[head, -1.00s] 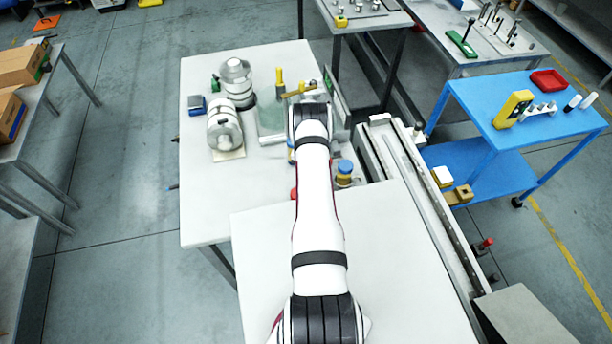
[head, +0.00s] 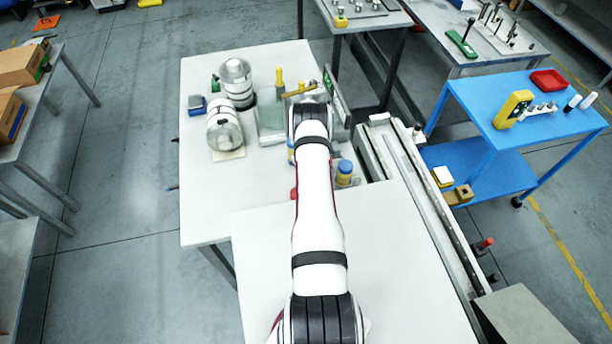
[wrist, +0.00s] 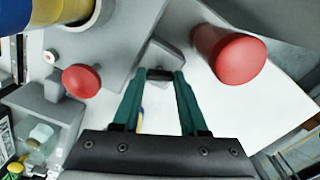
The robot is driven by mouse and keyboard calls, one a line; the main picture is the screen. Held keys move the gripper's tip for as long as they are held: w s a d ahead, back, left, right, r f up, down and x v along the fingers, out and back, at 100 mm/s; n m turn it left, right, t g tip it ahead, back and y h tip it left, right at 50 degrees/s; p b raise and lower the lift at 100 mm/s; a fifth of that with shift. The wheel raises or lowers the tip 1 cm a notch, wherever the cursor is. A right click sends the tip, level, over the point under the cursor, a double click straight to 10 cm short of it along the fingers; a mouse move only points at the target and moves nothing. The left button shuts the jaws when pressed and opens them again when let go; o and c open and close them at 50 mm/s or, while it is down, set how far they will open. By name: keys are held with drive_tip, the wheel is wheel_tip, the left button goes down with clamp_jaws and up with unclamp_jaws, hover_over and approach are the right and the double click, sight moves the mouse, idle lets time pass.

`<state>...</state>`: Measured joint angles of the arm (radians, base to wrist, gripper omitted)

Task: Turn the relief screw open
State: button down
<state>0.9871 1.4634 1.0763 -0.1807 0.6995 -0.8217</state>
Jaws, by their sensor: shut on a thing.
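In the head view my own arm hides the gripper and the screw.
A yellow-and-blue container (wrist: 62,12) stands close at the upper left in the wrist view. In the head view, metal rolls (head: 225,130) stand on the white table (head: 205,200) left of my arm. A long rail (head: 415,190) runs at its right.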

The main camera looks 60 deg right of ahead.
drive_tip(key=n, duration=0.4)
drive_tip(key=shift+n, duration=2.2)
drive_tip(key=shift+c, duration=2.2)
unclamp_jaws()
